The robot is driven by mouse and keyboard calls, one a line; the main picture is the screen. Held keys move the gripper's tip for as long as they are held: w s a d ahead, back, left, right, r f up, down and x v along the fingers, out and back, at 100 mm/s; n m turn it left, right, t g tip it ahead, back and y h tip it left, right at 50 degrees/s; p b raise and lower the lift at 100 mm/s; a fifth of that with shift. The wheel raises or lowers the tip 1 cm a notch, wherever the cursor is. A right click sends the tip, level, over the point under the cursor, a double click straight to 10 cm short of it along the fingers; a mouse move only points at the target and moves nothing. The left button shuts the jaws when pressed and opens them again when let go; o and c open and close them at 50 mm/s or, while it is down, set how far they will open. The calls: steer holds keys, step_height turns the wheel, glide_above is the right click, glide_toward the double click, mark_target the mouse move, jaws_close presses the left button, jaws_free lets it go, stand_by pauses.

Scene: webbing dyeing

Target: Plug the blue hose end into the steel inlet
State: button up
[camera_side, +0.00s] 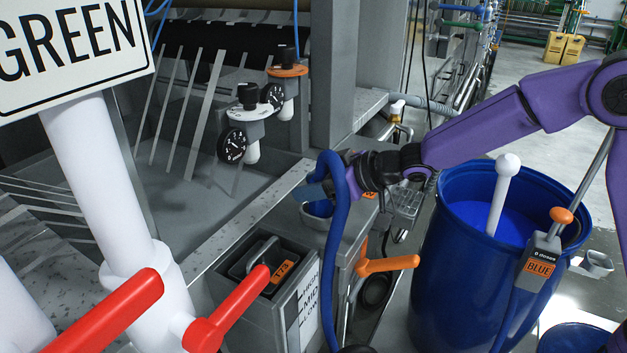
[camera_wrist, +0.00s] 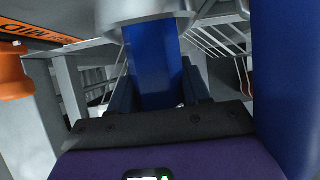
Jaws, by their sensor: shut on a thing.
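My gripper (camera_side: 350,174) is shut on the blue hose end (camera_wrist: 152,70). In the wrist view the hose end runs between my two dark fingers (camera_wrist: 158,95) to a pale steel collar (camera_wrist: 145,12) at the top edge. The collar looks like the steel inlet. The hose end overlaps or meets its rim; I cannot tell whether it is inside. In the side view the blue hose (camera_side: 338,240) loops up beside my gripper and hangs down in front of the grey cabinet. It hides part of the inlet area.
A blue drum (camera_side: 430,270) with a white stirrer stands right of the cabinet. An orange lever (camera_side: 388,264) sticks out below my gripper. Red handles (camera_side: 232,315) and a white post (camera_side: 95,180) are at the front left. Gauges (camera_side: 234,143) stand behind. A wire rack (camera_wrist: 220,40) is close by.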

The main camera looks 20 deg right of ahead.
steer(key=o, duration=1.3)
steer(key=v, duration=1.7)
steer(key=shift+s+d, duration=0.15)
steer(key=shift+d, duration=0.05)
steer(key=shift+d, duration=0.1)
steer(key=s+d+f+n+g+h, duration=0.1)
steer(key=s+d+f+g+h, duration=0.1)
steer(key=s+d, duration=0.5)
steer(key=s+d+f+n+g+h, duration=0.1)
steer(key=s+d+f+g+h, duration=0.2)
steer(key=s+d, duration=0.4)
steer(key=s+d+f+g+h, duration=0.2)
steer(key=s+d+f, duration=0.3)
steer(key=s, duration=1)
steer(key=shift+d+f+n+g+h, duration=0.2)
steer(key=shift+d+h, duration=0.25)
steer(key=shift+d+f+n+g+h, duration=0.2)
steer(key=shift+d+h, duration=0.25)
steer(key=shift+d, duration=0.05)
